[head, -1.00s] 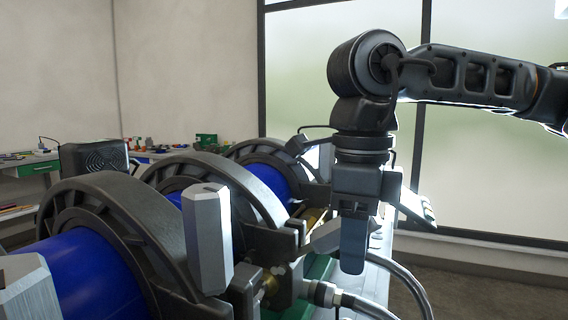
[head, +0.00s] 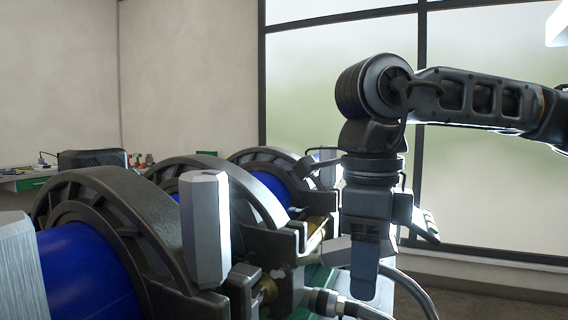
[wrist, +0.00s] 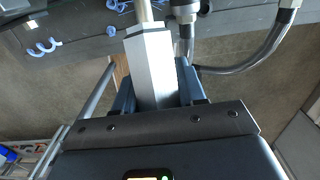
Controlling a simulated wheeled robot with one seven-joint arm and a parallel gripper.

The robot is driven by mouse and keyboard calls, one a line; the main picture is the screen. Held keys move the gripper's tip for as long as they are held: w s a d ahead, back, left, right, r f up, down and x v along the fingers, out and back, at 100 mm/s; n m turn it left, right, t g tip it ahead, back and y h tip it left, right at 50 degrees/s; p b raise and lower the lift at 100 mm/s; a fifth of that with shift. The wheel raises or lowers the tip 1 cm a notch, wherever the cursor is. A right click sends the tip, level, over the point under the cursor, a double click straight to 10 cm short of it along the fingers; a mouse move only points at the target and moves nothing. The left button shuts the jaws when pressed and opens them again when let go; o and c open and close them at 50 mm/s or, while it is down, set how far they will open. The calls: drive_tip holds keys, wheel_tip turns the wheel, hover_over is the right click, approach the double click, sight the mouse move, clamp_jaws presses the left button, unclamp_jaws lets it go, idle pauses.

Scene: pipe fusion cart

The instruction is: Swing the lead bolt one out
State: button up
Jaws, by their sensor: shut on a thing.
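My gripper (head: 362,275) hangs down at the right of the pipe clamps in the head view. In the wrist view my gripper (wrist: 157,88) has its two dark blue fingers on either side of a silver faceted bolt nut (wrist: 152,62), shut on it. A pale rod runs on from the nut toward the cart. In the head view this nut (head: 338,250) shows partly behind the finger, lying sideways, out from the clamp. Another silver bolt nut (head: 205,230) stands upright at the nearer clamp ring, and one more (head: 15,268) is cut off at the left edge.
Dark clamp rings (head: 115,215) hold blue pipe (head: 90,275). Grey hoses (head: 408,290) curve below and right of my gripper; a hose (wrist: 250,55) also shows in the wrist view. Floor right of the cart looks clear. A workbench stands far left.

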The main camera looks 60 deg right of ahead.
drive_tip(key=shift+s+f+b, duration=0.1)
drive_tip(key=shift+f+b, duration=0.95)
drive_tip(key=shift+b, duration=0.2)
drive_tip(key=shift+f+b, duration=0.15)
drive_tip(key=shift+b, duration=0.3)
drive_tip(key=o, duration=1.3)
drive_tip(key=shift+o, duration=0.2)
drive_tip(key=shift+r+p, duration=2.6)
drive_tip(key=shift+r, duration=2)
drive_tip(key=shift+s, duration=0.15)
